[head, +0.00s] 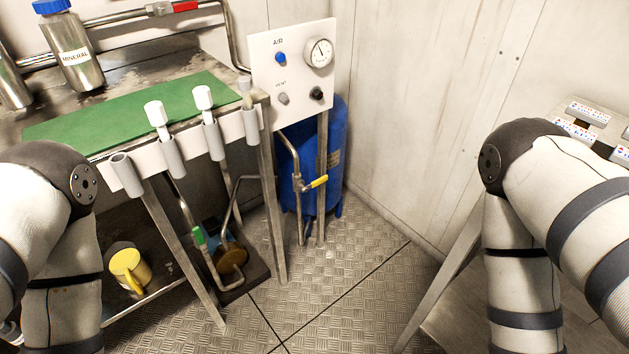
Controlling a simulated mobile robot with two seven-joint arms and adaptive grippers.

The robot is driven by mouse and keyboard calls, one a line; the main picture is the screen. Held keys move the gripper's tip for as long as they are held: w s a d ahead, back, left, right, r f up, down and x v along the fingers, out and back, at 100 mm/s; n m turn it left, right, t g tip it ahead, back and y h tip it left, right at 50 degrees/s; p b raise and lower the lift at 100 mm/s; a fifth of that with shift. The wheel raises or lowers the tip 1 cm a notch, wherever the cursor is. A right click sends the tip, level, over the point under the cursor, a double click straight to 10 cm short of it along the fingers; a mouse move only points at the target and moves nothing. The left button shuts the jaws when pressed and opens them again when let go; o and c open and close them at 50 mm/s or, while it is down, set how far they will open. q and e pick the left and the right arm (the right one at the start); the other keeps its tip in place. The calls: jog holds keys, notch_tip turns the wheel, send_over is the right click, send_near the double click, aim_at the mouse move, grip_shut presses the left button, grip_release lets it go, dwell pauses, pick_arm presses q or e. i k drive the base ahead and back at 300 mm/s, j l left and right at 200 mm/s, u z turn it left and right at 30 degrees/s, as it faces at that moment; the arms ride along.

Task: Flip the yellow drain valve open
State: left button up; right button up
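The yellow drain valve handle (317,182) sits on a thin vertical pipe in front of the blue tank (332,150), low at the centre of the head view. The handle points right and slightly up, at an angle across the pipe. Both of my arms show only their upper links, the left at the left edge and the right at the right edge. Neither gripper is in view, and nothing of mine is near the valve.
A white panel (262,57) with a gauge and knobs stands above the tank. The bench with a green mat (110,118), holders and metal legs (272,215) is left of the valve. A green-handled valve (199,236) sits lower left. The floor (345,290) ahead is clear.

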aim_at(324, 178)
jog(key=i+l+u, duration=0.2)
jog(key=u, duration=0.3)
jog(key=i+l+u, duration=0.2)
jog(key=u, duration=0.3)
